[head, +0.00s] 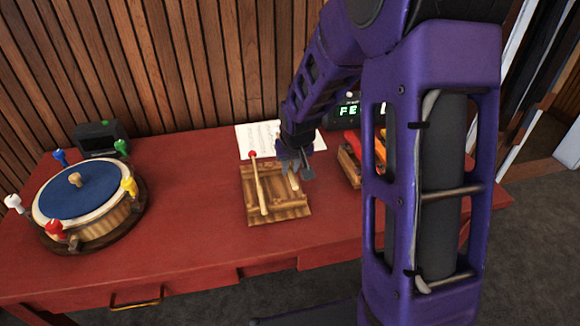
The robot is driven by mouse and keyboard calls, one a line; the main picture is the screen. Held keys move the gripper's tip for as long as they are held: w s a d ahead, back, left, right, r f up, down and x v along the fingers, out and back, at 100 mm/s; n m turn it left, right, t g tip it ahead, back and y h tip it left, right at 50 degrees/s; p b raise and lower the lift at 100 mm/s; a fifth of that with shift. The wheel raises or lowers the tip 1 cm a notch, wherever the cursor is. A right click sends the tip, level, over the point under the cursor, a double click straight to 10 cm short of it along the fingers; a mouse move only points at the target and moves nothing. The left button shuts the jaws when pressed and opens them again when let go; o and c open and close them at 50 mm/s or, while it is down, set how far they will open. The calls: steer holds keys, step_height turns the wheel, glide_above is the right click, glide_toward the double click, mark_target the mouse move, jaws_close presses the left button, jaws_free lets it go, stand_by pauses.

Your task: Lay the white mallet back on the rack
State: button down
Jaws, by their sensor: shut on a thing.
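A wooden rack (287,212) stands on the red table. A mallet with a red head and a pale handle (262,200) lies across the rack's left part, its head at the far end. My gripper (296,170) is low over the rack's far right part, shut on the white mallet (293,182). Only a short pale piece of that mallet shows below the fingers. Its head is hidden by my gripper, and I cannot tell whether it touches the rack.
A blue-topped drum (80,192) with coloured pegs stands at the left, a small dark device (97,138) behind it. A paper sheet (257,136) lies behind the rack. Right are a wooden holder (349,167) with orange-handled items and a lit display (348,111). Clear table lies between drum and rack.

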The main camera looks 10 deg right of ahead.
steer(key=shift+f+b, duration=2.65)
steer(key=shift+f, duration=0.85)
steer(key=c, duration=0.8)
jaws_free()
steer(key=shift+o, duration=0.2)
steer(key=shift+r, duration=0.1)
